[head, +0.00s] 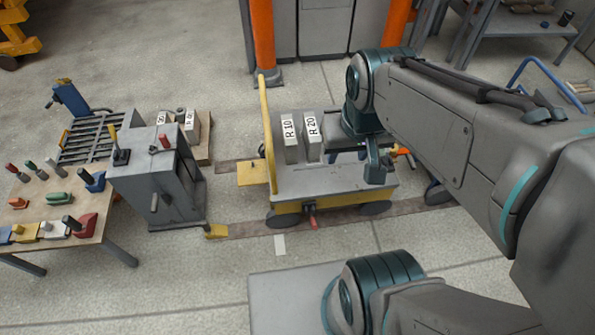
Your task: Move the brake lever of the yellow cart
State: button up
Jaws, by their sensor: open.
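The yellow cart (335,196) stands in the middle of the head view, with a grey deck, a yellow side edge and a tall yellow push bar (265,125) at its left end. A short lever with a red grip (313,219) sticks out low on its near side, between the dark wheels; it looks like the brake lever. My gripper (379,167) is open, above the right end of the deck, up and to the right of that lever and apart from it. My arm hides part of the cart's right end. A small orange-red piece (402,151) shows just right of my gripper; I cannot tell what it belongs to.
Two grey blocks marked R 10 (290,140) and R 20 (313,135) stand on the deck. A grey cabinet with levers (155,180) and a table of coloured handles (50,215) are at left. An orange post (262,40) stands behind. Floor between cabinet and cart is partly clear.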

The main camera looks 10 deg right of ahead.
aim_at(314, 224)
jog(key=z, duration=0.2)
jog(key=k, duration=0.55)
jog(key=z, duration=0.6)
jog(key=k, duration=0.7)
jog(key=u, duration=0.6)
jog(key=i, duration=0.7)
jog(key=u, duration=0.7)
jog(key=i, duration=0.7)
jog(key=z, duration=0.05)
